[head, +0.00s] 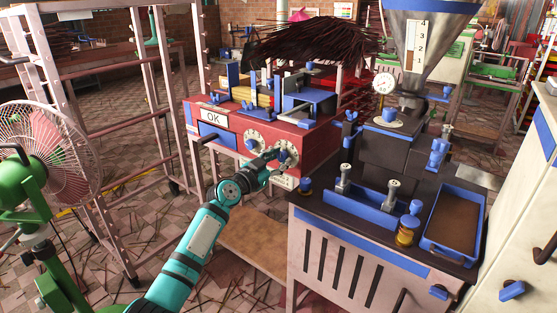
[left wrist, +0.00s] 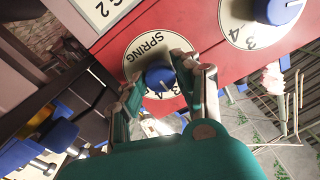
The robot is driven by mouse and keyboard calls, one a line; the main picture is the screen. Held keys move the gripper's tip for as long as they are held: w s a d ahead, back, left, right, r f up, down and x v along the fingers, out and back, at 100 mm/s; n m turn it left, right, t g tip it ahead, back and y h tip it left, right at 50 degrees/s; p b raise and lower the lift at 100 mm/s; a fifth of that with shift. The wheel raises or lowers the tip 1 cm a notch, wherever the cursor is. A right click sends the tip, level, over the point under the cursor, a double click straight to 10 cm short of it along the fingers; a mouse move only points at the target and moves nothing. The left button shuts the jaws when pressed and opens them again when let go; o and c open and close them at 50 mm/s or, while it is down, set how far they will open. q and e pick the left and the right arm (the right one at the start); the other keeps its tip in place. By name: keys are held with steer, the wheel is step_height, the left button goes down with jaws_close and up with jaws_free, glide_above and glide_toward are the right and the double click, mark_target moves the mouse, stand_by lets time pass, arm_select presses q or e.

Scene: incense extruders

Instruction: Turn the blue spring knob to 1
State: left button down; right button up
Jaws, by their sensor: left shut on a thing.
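The blue spring knob (left wrist: 160,77) sits at the centre of a white dial marked SPRING (left wrist: 141,56) on the front of a red machine. In the head view the spring knob (head: 284,157) is the right one of two dials. My left gripper (head: 277,154) reaches it from the front left. In the left wrist view the fingers (left wrist: 158,80) are on both sides of the knob, shut on it. The fingers and knob hide part of the dial's figures, so I cannot tell the exact setting. My right gripper is not in view.
A second blue knob (head: 251,143) on its own dial is close to the left. An OK sign (head: 213,117) is on the machine. A dark workbench (head: 350,215) stands close on the right, and a green fan (head: 40,165) and a rack (head: 105,140) on the left.

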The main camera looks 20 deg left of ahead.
arm_select(q)
steer(key=shift+n, duration=1.4)
steer(key=n, duration=0.3)
steer(key=shift+n, duration=0.4)
steer(key=n, duration=0.3)
steer(key=shift+n+p, duration=0.3)
steer(key=shift+p, duration=0.1)
steer(key=n+p, duration=0.1)
steer(key=n, duration=0.2)
steer(key=shift+n, duration=0.6)
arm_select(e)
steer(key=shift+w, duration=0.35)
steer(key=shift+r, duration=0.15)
